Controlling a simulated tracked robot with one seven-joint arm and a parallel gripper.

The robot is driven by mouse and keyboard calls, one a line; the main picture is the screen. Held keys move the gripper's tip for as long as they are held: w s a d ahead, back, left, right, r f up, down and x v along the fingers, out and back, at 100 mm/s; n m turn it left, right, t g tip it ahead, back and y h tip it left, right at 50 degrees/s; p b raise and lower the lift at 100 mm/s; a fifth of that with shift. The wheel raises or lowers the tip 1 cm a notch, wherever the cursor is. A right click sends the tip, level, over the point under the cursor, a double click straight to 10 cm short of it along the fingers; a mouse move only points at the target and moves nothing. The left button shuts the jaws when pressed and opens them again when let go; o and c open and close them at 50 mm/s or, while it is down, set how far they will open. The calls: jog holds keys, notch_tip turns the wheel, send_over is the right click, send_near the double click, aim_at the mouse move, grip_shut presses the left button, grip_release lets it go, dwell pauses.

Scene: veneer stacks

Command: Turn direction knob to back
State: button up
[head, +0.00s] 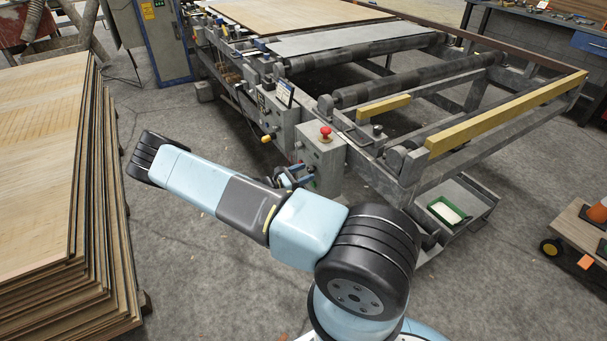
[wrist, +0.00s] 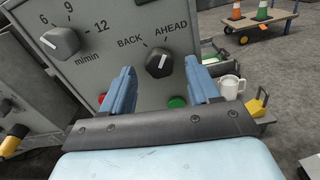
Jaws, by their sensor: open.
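The direction knob (wrist: 159,63) is a black round knob on the grey control box, with BACK printed at its upper left and AHEAD at its upper right. Its white pointer mark appears tilted up and right, toward AHEAD. My gripper (wrist: 159,66) is open, its two blue fingers apart at the left and right of the knob; I cannot tell whether either touches it. In the head view, my gripper (head: 292,178) is at the front of the control box (head: 322,158), and the knob is not visible there.
A speed knob (wrist: 60,41) marked m/min is left of the direction knob. A green button (wrist: 177,102) and a partly hidden red one are below. A red mushroom button (head: 325,132) tops the box. A veneer stack (head: 40,180) stands left; floor between is clear.

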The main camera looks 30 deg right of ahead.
jog(key=shift+d, duration=0.2)
jog(key=c, duration=1)
